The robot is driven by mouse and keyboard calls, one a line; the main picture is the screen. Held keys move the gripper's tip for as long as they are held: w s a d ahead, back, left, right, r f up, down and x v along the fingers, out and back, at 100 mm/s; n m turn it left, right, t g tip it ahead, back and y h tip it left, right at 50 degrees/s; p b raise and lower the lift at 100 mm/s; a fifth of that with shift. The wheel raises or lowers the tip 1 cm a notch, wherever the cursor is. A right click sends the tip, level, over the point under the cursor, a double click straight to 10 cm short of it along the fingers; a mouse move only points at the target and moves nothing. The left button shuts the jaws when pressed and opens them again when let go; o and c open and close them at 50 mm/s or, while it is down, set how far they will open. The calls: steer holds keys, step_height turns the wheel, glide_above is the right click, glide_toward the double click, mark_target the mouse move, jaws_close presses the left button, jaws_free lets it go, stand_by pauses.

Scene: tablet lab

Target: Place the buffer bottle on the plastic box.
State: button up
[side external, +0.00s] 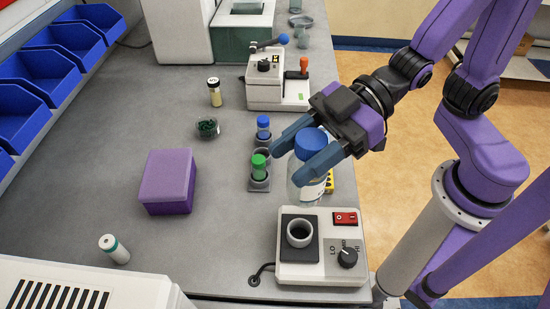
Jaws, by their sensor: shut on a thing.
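A clear bottle with a blue cap and a pale label (307,185), which I take as the buffer bottle, is held upright between my gripper's fingers (301,150). My gripper is shut on it near the cap. The bottle appears just behind or above a white device with a dial; I cannot tell whether its base touches anything. A purple box (169,181) with a lid, which looks like the plastic box, sits on the grey bench to the left of my gripper. Its top is bare.
The white dial device (322,265) has a ring-shaped holder on top. Green-capped (259,166) and blue-capped (263,127) tubes stand left of my gripper. Blue bins (45,75) line the left.

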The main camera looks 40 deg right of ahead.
steer(key=shift+s+d+r, duration=0.2)
steer(key=shift+d, duration=0.05)
steer(key=w+a+r+m+t, duration=0.15)
steer(key=w+r, duration=0.25)
steer(key=w, duration=0.4)
steer(key=w+a+r+m+t, duration=0.1)
steer(key=w+a+r, duration=0.2)
steer(key=w, duration=0.4)
steer(key=w+a+f, duration=0.9)
steer(key=w+f, duration=0.1)
steer(key=f, duration=0.2)
steer(key=shift+w+a+f+h, duration=0.2)
steer(key=shift+a+f+h, duration=0.15)
steer(key=shift+h, duration=0.05)
steer(key=shift+f, duration=0.1)
steer(key=o, duration=1.3)
steer(key=shift+f, duration=0.1)
